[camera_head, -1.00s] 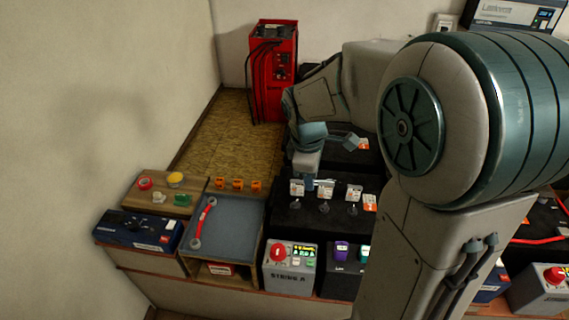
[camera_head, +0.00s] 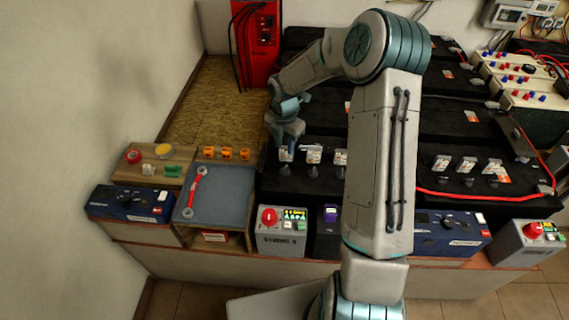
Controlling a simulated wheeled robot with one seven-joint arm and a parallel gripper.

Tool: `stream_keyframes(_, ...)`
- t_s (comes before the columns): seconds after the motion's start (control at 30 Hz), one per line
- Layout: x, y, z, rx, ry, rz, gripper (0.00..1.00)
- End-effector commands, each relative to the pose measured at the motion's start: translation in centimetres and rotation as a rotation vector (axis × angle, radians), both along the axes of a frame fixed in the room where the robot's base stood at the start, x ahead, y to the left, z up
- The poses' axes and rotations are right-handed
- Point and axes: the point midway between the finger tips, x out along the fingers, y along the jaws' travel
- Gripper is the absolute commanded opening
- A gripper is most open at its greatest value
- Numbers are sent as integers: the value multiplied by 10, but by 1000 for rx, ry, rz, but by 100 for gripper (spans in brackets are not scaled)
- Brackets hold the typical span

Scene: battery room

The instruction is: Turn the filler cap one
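A row of small dark caps stands on the front black battery, each with a pale label behind it. The leftmost cap (camera_head: 284,170) is by its label (camera_head: 286,156), and another cap (camera_head: 313,172) is to its right. I cannot read the labels, so which cap is number one is unclear. My gripper (camera_head: 285,147) points down over the leftmost label, just behind the leftmost cap. The fingers are small and dim, and I cannot tell whether they are open or touching anything. My forearm hides part of the row's right side.
A red charger (camera_head: 258,42) stands at the back left. A grey box with a red knob (camera_head: 269,216) stands in front. More batteries fill the right.

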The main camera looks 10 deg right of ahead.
Motion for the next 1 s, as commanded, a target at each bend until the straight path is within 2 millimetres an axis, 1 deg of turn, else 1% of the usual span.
stream_keyframes(0.03,-1,0,-12,1,6,0,32)
stream_keyframes(0.2,-1,1,-49,0,5,0,32)
stream_keyframes(0.3,-1,1,-67,0,4,-1,32)
stream_keyframes(0.43,-1,0,-85,0,2,-2,32)
stream_keyframes(0.6,0,0,-96,-1,1,-3,32)
stream_keyframes(0.9,0,0,-98,-1,-1,-3,32)
stream_keyframes(0.97,0,0,-98,-1,-1,-3,15)
stream_keyframes(1.0,0,0,-98,-1,-1,-3,4)
